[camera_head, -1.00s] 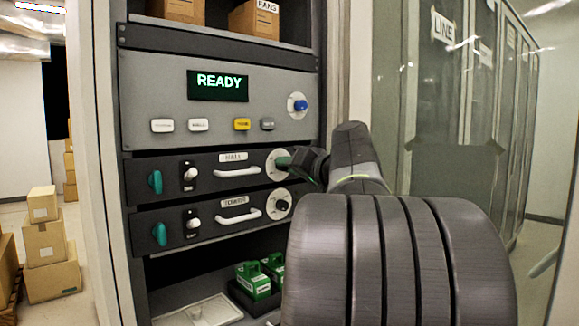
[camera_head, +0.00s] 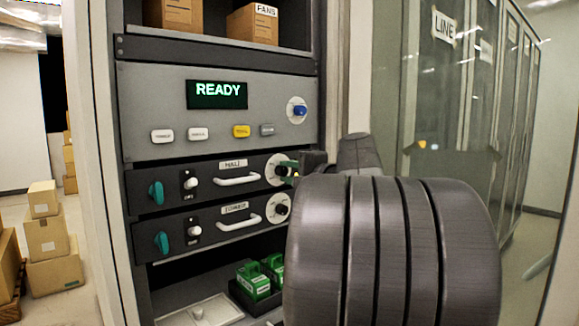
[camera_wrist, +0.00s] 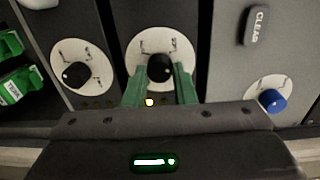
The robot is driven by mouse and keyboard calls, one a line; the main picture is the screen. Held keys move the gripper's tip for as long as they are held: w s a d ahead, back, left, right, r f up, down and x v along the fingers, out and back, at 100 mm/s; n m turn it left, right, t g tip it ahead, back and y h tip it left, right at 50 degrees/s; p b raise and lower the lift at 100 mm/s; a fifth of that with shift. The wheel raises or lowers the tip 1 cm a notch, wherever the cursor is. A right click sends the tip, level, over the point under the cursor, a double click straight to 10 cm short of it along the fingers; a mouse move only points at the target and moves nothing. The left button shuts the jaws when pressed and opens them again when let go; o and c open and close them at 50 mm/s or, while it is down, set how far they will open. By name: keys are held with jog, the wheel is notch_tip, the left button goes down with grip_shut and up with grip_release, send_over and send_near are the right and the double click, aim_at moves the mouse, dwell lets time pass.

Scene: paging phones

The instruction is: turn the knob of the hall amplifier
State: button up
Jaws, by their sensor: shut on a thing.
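The hall amplifier (camera_head: 208,179) is the upper of two dark units in the rack, with the label HALL, a teal knob at left, a small switch and a white handle. Its black knob (camera_wrist: 159,68) sits on a round white dial (camera_head: 272,165) at the right end. My gripper (camera_wrist: 160,82) is shut on this knob, with one green finger on each side of it in the wrist view. In the head view my gripper (camera_head: 287,169) reaches the dial from the right and hides most of the knob.
The lower amplifier has its own black knob (camera_head: 282,209) just below. Above is a grey panel with a READY display (camera_head: 217,95), several buttons and a blue knob (camera_head: 297,110). Green units (camera_head: 254,281) stand on the shelf below. Glass-fronted cabinets (camera_head: 450,110) stand at right.

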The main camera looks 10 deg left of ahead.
jog(key=m+p, duration=0.3)
jog(key=m, duration=0.2)
jog(key=shift+r+p, duration=0.1)
jog(key=shift+p, duration=0.2)
jog(key=m+p, duration=0.3)
jog(key=m, duration=0.1)
jog(key=shift+y, duration=0.3)
jog(key=shift+f+m+p, duration=0.2)
jog(key=shift+m+p, duration=0.35)
jog(key=shift+m, duration=0.55)
jog(key=shift+f, duration=0.1)
jog(key=o, duration=1)
jog(key=b+v, duration=0.2)
jog(key=v, duration=1.1)
jog(key=shift+s+d, duration=0.3)
